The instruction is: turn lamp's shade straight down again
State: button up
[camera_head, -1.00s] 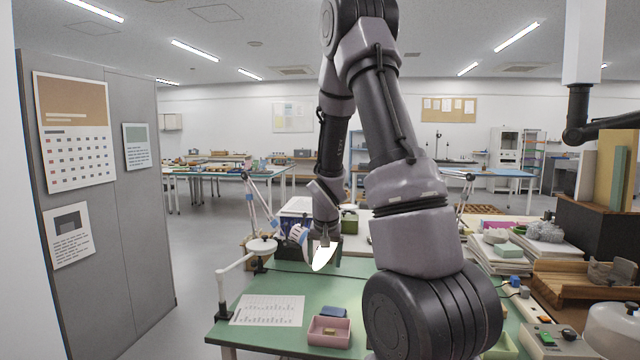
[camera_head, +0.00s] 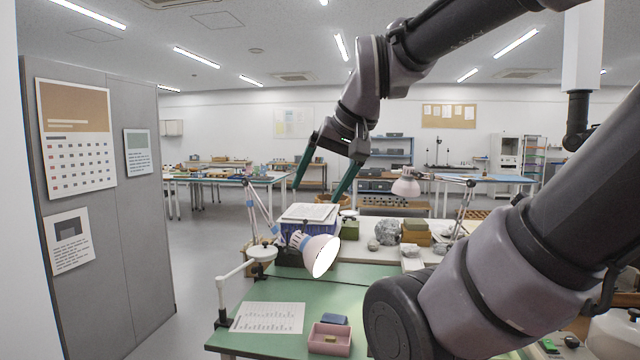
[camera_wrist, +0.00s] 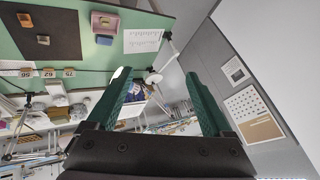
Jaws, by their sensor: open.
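The near desk lamp has a jointed white and blue arm (camera_head: 262,212) and a pale shade (camera_head: 322,255). The shade is tilted sideways, its bright mouth facing right and toward the head camera, not straight down. My gripper (camera_head: 315,194) is open and empty, its green fingers pointing down, above and apart from the shade in the head view. In the wrist view my gripper (camera_wrist: 158,74) shows both fingers spread with nothing between them touching; a bright patch beside the left finger may be the shade, mostly hidden.
A printed sheet (camera_head: 268,317) and a pink tray (camera_head: 329,338) lie on the green table (camera_head: 372,272). A box topped with papers (camera_head: 309,213) stands behind. A second lamp (camera_head: 406,187) is farther right.

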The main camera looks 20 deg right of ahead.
aim_at(319, 252)
jog(key=z, duration=0.4)
jog(key=i+j+z, duration=0.1)
jog(key=j+z, duration=0.95)
jog(key=j, duration=1.05)
jog(key=k+j+z, duration=0.2)
jog(key=j, duration=1.1)
jog(key=i+j+z, duration=0.1)
jog(key=i, duration=0.45)
